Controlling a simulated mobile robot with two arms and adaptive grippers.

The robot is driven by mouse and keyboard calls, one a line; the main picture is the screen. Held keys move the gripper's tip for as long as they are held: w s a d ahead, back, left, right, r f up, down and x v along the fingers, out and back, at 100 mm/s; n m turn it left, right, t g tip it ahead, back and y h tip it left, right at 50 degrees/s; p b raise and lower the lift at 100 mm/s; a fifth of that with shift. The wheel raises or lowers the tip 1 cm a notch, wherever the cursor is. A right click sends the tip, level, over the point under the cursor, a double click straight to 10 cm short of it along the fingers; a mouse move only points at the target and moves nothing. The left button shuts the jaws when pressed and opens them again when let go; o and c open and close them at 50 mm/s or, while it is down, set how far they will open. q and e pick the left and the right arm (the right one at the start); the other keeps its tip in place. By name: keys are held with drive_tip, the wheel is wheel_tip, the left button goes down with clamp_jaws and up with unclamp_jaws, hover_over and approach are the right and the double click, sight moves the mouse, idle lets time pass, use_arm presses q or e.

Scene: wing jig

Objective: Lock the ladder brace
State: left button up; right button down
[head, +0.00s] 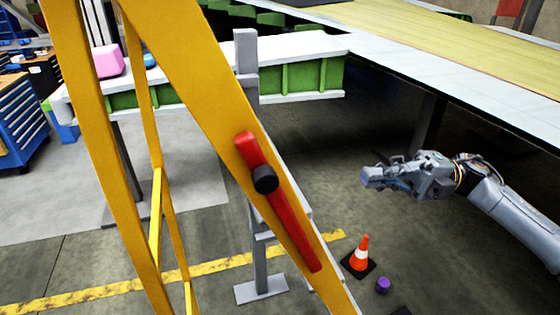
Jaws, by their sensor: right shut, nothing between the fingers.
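A yellow ladder (190,70) stands close in front, its rails crossing the left and middle of the head view. The brace is a red bar (290,225) with a black round pivot (264,179), lying along the ladder's slanted right rail. Its upper end sticks out a little to the left of the pivot and its lower end points down right. I cannot tell whether it is latched. My right gripper (368,178) is shut and empty, to the right of the brace and apart from it. My left gripper is not in view.
A white and green wing section (310,78) sits behind the ladder on a grey stand (258,265). A long bench (430,72) runs along the upper right. An orange cone (361,254) and a purple object (383,285) are on the floor. Between gripper and ladder is open space.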

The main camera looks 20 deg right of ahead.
drive_tip(key=p, duration=0.7)
approach(277, 179)
drive_tip(key=x, duration=0.4)
drive_tip(key=w+x, duration=0.1)
drive_tip(key=x, duration=0.1)
drive_tip(key=shift+a+f, duration=0.2)
drive_tip(key=shift+f, duration=0.2)
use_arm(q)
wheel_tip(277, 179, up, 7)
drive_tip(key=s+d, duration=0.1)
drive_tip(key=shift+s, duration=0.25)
use_arm(e)
drive_tip(key=shift+a+f, duration=0.1)
drive_tip(key=shift+a, duration=0.05)
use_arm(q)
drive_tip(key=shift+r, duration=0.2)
